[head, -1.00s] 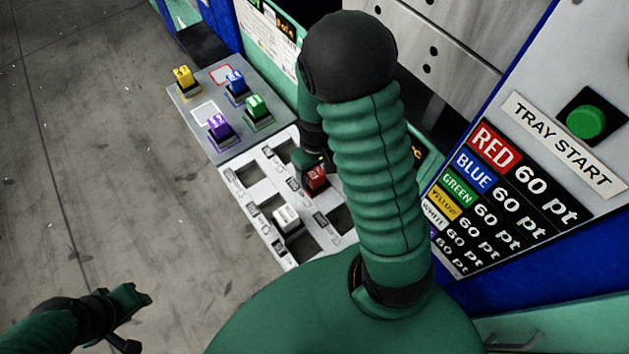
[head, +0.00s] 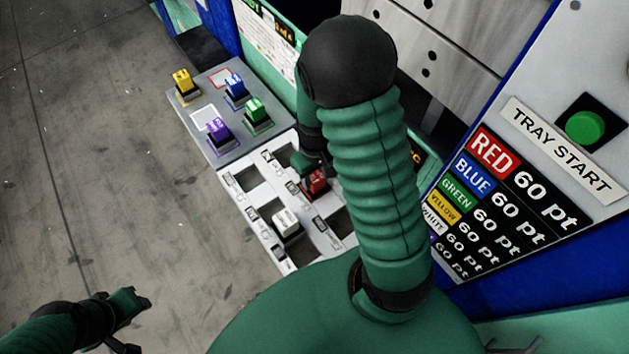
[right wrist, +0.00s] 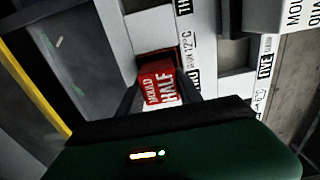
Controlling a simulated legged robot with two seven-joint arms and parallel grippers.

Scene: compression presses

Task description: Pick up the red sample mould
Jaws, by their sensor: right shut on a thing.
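The red sample mould (head: 315,183) sits in a slot of the white tray (head: 245,220), partly hidden behind my right arm and gripper in the head view. In the right wrist view the red mould (right wrist: 158,86) shows white lettering reading "MOULD HALF". My right gripper (head: 312,172) is shut on the red mould, with its fingers on either side of it. My left gripper (head: 133,318) is at the lower left over the floor, well away from the tray; its fingertips are apart and nothing shows between them.
Yellow (head: 182,80), blue (head: 235,86), green (head: 255,110) and purple (head: 219,130) moulds stand on a grey plate (head: 200,112) beyond the white tray. A white mould (head: 286,222) is in the same tray. A panel with a green button (head: 585,126) stands at the right.

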